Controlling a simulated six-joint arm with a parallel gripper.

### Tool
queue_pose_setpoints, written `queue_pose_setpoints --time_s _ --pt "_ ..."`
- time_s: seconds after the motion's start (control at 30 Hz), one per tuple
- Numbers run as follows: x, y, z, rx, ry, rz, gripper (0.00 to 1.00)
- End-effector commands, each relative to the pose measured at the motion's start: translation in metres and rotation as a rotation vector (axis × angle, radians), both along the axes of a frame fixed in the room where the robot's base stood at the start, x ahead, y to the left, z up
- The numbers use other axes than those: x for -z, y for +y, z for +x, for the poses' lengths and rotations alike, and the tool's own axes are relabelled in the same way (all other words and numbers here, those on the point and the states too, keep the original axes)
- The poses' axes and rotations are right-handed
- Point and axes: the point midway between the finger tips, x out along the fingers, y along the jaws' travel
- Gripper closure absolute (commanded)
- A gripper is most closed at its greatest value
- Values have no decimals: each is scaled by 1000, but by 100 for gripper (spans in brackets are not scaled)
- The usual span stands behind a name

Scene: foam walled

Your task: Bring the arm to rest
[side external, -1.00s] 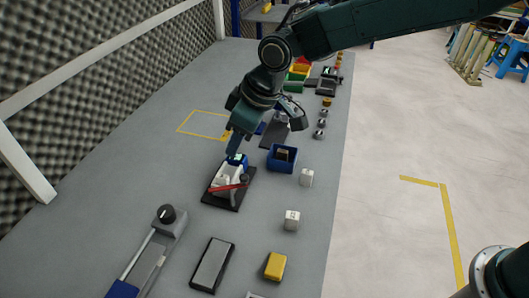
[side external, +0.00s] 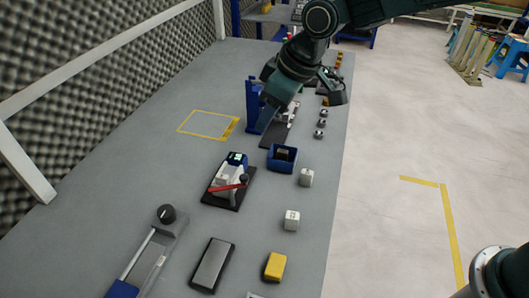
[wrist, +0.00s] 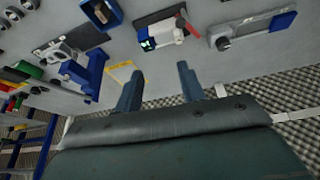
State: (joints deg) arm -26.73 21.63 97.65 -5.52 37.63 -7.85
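My gripper (side external: 268,118) hangs in the air above the bench, beyond the blue bin in the side view. In the wrist view my gripper (wrist: 158,78) has its two dark blue fingers spread apart with nothing between them. The device with a red lever and a lit green display (side external: 230,180) stands on its black base, clear of the gripper. It also shows in the wrist view (wrist: 158,36).
A blue bin (side external: 282,167) holds a dark block. Two white cubes (side external: 292,220) (side external: 306,178), a yellow block (side external: 275,266) and a grey slab (side external: 212,264) lie nearer. A blue upright stand (side external: 252,102) is close to the gripper. A foam wall (side external: 90,90) borders the left.

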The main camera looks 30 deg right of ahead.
Motion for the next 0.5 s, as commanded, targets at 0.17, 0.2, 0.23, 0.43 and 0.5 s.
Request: queue_pose_setpoints --time_s 0.17,0.2,0.23,0.43,0.5 --pt "-33 -46 -22 85 -13 4 61" --pt "-39 -56 -27 103 -15 5 61" --pt "-44 -63 -32 116 -17 5 61" --pt "-68 -109 -65 205 -26 9 61" --pt "-75 -124 -78 237 -30 10 61"
